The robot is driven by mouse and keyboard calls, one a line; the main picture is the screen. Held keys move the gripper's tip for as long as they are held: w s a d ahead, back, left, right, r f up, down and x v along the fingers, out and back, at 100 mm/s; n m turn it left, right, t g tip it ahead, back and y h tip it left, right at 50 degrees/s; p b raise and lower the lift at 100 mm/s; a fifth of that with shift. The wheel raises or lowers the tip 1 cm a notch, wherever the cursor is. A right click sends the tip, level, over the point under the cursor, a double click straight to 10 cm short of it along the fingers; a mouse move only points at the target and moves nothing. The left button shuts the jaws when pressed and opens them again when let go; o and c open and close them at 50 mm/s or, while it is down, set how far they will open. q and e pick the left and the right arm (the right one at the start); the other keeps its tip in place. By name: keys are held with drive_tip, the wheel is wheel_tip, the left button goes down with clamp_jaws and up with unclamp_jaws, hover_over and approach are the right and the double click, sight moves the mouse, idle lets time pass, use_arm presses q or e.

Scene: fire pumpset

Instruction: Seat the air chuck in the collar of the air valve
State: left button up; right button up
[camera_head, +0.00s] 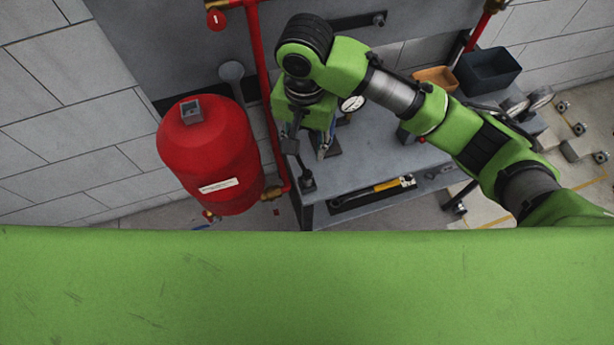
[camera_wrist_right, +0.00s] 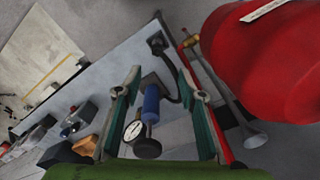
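My right gripper (camera_head: 308,125) points down over the grey bench in the head view. In the right wrist view its two teal-padded fingers (camera_wrist_right: 160,85) are spread apart. What looks like the air chuck, with a blue grip (camera_wrist_right: 151,103), shows between them, with clear gaps on both sides. A white dial gauge (camera_wrist_right: 134,130) sits beside it; the gauge also shows in the head view (camera_head: 352,103). The red tank (camera_head: 212,160) stands left of the bench. A small grey square fitting (camera_head: 192,111) is on its top; I cannot make out the valve collar. My left gripper is not in view.
The grey bench (camera_head: 365,155) holds an orange bin (camera_head: 436,78) and a dark bin (camera_head: 487,70) at the back right. A yellow-handled tool (camera_head: 388,185) lies near the bench's front edge. A red pipe (camera_head: 262,80) rises between tank and bench.

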sight(307, 173)
wheel_tip(307, 173, down, 6)
drive_tip(key=shift+f, duration=0.25)
drive_tip(key=f+p, duration=0.1)
drive_tip(key=f, duration=0.1)
drive_tip(key=s+f, duration=0.1)
drive_tip(key=f, duration=0.1)
drive_tip(key=shift+d+f+p, duration=0.2)
drive_tip(key=shift+f+p, duration=0.2)
drive_tip(key=shift+f, duration=0.3)
clamp_jaws()
